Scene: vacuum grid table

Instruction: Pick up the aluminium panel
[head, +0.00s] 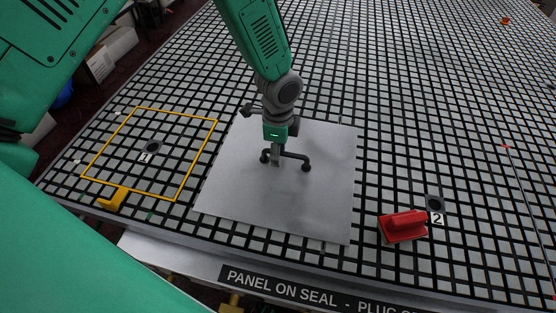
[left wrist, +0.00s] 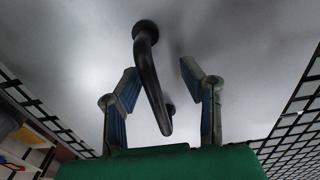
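The aluminium panel (head: 300,205) is a flat grey sheet lying on the black-and-white grid table. A dark bar handle (head: 296,156) stands up from its middle. The panel (left wrist: 230,35) and handle (left wrist: 150,75) also show in the left wrist view. My left gripper (head: 276,160) points down at the handle and covers part of it. In the left wrist view its two fingers (left wrist: 161,78) are apart, with the handle showing between them and no finger visibly pressing on it. My right gripper is in neither view.
A yellow outlined square (head: 178,201) surrounds a dark port marked 1, left of the panel. A yellow piece (head: 112,198) sits at its front edge. A red block with a handle (head: 403,227) lies right of the panel, beside a port marked 2 (head: 435,204). The far grid is mostly clear.

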